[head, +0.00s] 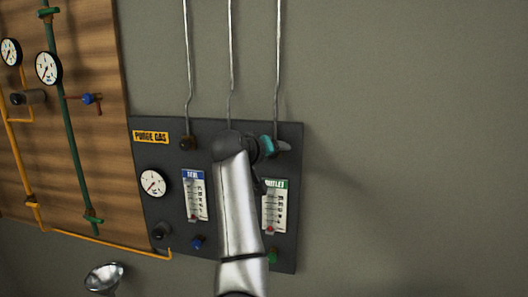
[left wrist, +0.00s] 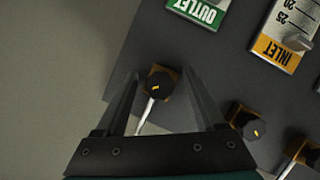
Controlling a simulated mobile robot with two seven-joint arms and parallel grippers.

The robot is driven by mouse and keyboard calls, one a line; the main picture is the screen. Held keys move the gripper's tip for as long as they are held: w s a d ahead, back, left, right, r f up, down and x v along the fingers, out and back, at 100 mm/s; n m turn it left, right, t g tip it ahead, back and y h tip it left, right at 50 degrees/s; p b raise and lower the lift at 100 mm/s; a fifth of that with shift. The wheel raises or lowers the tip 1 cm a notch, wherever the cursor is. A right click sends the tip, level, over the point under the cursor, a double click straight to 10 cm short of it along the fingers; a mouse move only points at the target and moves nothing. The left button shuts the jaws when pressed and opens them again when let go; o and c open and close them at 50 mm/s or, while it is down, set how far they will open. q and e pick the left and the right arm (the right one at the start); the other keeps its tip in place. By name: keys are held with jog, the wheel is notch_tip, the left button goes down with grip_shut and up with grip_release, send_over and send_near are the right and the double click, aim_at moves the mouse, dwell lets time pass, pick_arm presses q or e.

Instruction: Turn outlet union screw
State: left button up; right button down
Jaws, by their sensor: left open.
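The outlet union screw (left wrist: 160,86) is a dark round knob with a small orange mark on a brass-coloured block. A thin metal tube runs from it in the left wrist view. My left gripper (left wrist: 160,74) is open, with one finger on each side of the screw. I cannot tell whether either finger touches it. In the head view my left gripper (head: 282,147) is at the panel's upper right, below the right-hand tube, and hides most of the screw. The green OUTLET label (left wrist: 196,12) is beside the screw. My right gripper is in neither view.
The dark panel (head: 140,205) carries flow meters, a gauge (head: 153,183) and small knobs. Similar union knobs (left wrist: 248,123) sit along the row with the outlet one. A wooden board (head: 95,150) with pipes is at the left. The wall right of the panel is bare.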

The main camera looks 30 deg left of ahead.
pick_arm(q)
jog(key=b+v, duration=0.3)
jog(key=v, duration=1.2)
jog(key=shift+r, duration=0.1)
